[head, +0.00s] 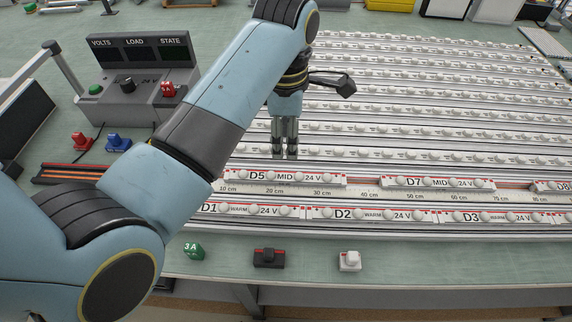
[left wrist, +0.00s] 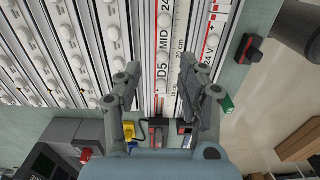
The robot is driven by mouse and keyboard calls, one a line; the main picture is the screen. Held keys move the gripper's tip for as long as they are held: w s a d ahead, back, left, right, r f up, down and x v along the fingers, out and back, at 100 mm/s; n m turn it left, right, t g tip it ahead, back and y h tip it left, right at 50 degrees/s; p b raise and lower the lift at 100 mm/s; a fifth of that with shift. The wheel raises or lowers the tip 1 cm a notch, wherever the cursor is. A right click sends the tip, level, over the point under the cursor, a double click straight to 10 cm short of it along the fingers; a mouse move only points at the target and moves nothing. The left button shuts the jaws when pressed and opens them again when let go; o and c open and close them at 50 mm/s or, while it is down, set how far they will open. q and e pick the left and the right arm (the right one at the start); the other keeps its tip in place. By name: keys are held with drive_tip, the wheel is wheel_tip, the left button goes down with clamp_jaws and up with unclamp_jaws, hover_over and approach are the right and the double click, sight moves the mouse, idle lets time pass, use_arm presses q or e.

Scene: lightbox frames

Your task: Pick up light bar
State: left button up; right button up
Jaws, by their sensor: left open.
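Several white light bars with round lamps and red marks lie in rows. The D5 MID 24 V bar (head: 318,179) lies behind the ruler; in the left wrist view the D5 bar (left wrist: 164,42) runs lengthwise between the fingers. My left gripper (head: 285,153) points down close over the D5 bar, beside its middle lamps. It is open and empty; its fingers (left wrist: 160,64) straddle the bar in the left wrist view. Whether they touch it I cannot tell. The D7 bar (head: 440,183) lies to the right, and D1 (head: 250,211), D2 and D3 line the front row. My right gripper is not in view.
A control box (head: 133,98) with a VOLTS, LOAD, STATE panel stands at the left. Red (head: 82,141) and blue (head: 118,142) plugs lie before it. A green 3A block (head: 194,251), a black switch (head: 268,258) and a white switch (head: 350,261) sit along the front edge.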

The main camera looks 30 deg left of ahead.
use_arm(q)
hover_over(287, 174)
drive_tip(key=f, duration=0.4)
drive_tip(key=shift+w+a+f, duration=0.1)
drive_tip(key=shift+a+f, duration=0.1)
drive_tip(key=shift+f, duration=0.15)
drive_tip(key=f, duration=0.4)
drive_tip(key=shift+d+f+p, duration=0.2)
drive_tip(key=shift+p, duration=0.2)
drive_tip(key=shift+f, duration=0.5)
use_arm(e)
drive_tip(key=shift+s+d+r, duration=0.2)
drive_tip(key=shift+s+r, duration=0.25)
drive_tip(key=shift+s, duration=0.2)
use_arm(q)
clamp_jaws()
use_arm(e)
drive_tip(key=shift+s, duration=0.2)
